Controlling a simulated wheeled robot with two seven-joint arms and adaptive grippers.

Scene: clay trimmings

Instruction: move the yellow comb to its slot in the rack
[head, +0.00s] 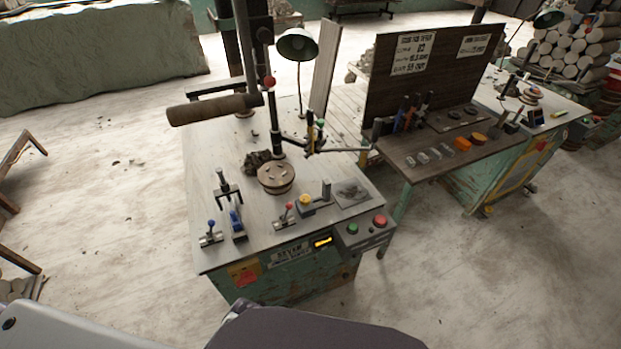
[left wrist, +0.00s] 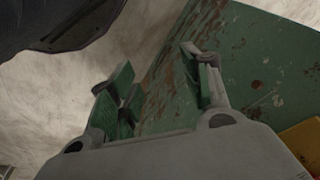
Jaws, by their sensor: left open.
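I cannot make out the yellow comb with certainty. A small yellow item (head: 558,114) lies on the far right table in the head view, too small to identify. A group of upright tools (head: 408,116) stands on the middle bench, perhaps in the rack; its slots are too small to see. My left gripper (left wrist: 163,88) is open, with nothing between its green-padded fingers, beside a chipped green panel (left wrist: 255,70) in the left wrist view. Neither gripper's fingers show in the head view.
A machine table (head: 225,150) with levers, a round disc (head: 276,177) and buttons stands in front of me. The middle bench (head: 400,150) has a dark backboard (head: 430,70). An orange block (head: 462,143) lies on it. Open floor (head: 90,200) is at left.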

